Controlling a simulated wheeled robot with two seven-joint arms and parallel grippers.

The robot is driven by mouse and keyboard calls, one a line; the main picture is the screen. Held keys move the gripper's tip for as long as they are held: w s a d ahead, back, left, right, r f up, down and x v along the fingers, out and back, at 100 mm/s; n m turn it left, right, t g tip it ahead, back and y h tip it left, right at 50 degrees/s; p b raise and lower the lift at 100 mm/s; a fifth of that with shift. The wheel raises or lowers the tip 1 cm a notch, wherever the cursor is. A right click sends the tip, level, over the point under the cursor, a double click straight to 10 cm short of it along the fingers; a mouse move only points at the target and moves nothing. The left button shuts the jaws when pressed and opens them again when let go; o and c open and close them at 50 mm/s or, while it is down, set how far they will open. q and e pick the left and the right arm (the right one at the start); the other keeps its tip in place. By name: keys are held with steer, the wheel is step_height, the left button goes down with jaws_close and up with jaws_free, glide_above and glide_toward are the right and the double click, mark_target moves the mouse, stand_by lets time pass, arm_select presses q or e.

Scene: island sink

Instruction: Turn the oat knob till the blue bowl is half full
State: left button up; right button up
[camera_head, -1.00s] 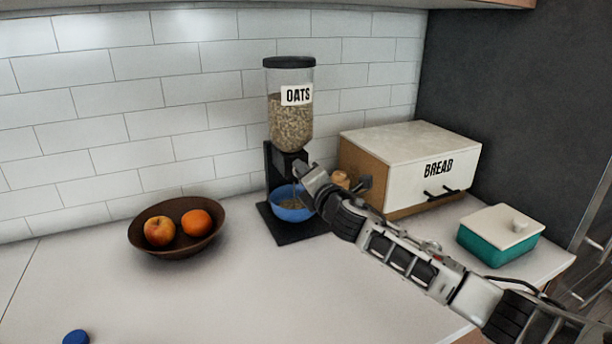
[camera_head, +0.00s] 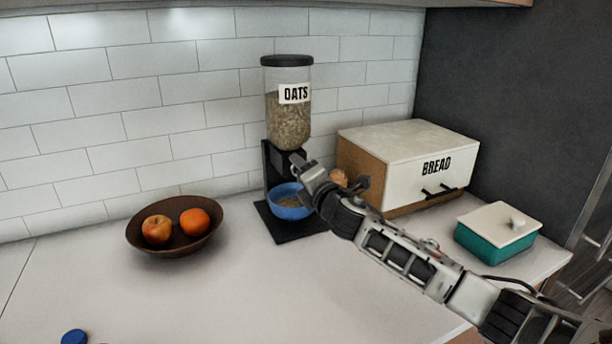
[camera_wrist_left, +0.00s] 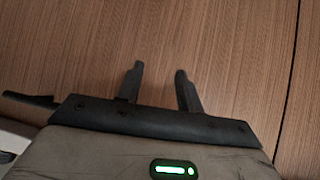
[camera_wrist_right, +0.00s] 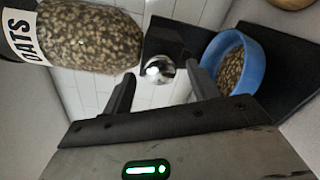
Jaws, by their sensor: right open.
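The oat dispenser (camera_head: 289,118) stands upright at the back wall, its clear hopper mostly filled with oats. Its silver knob (camera_wrist_right: 160,69) shows in the right wrist view between the fingertips of my right gripper (camera_wrist_right: 162,78), which is open around or just in front of it; I cannot tell about contact. In the head view my right gripper (camera_head: 300,167) hides the knob. The blue bowl (camera_head: 288,213) sits on the black base under the spout, with oats inside (camera_wrist_right: 230,70); its exact fill level is unclear. My left gripper (camera_wrist_left: 160,72) is open and empty before wood panelling.
A brown bowl (camera_head: 170,246) with two fruits stands left of the dispenser. A bread box (camera_head: 410,160) and a teal lidded dish (camera_head: 495,240) stand to the right. A blue object (camera_head: 74,337) is at the front left. The front middle counter is clear.

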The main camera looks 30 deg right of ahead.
steer(key=s+a+b, duration=0.1)
steer(key=s+b, duration=0.1)
steer(key=s, duration=1.4)
steer(key=shift+b, duration=0.35)
